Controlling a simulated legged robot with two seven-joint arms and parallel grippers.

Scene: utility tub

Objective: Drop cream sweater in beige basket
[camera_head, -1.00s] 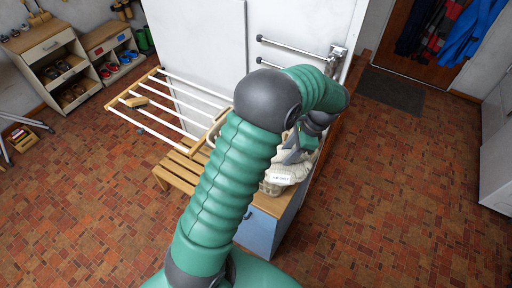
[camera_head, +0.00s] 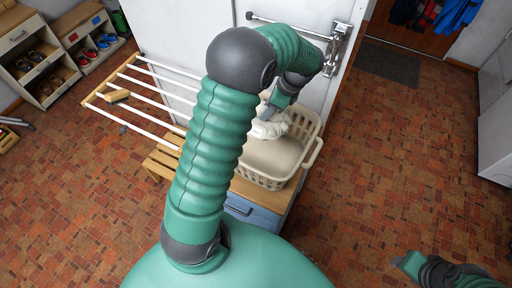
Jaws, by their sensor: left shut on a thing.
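The beige basket (camera_head: 262,179) stands on the wooden top of a blue-fronted cabinet, against the white wall panel. Its smooth beige inside shows at the front. My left gripper (camera_head: 268,113) points down over the back left part of the basket and is shut on the cream sweater (camera_head: 271,127). The sweater is a bunched, pale lump at the fingertips; I cannot tell whether it touches the basket. My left arm hides the basket's left side. My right gripper (camera_head: 404,263) is low at the right, over open floor, far from the basket; its finger gap is unclear.
A white-barred drying rack (camera_head: 150,100) with a brush (camera_head: 117,96) on it is left of my arm. A slatted wooden bench (camera_head: 163,158) is below it. A chrome wall fitting (camera_head: 337,45) rises behind the basket. Shoe shelves (camera_head: 35,55) stand far left.

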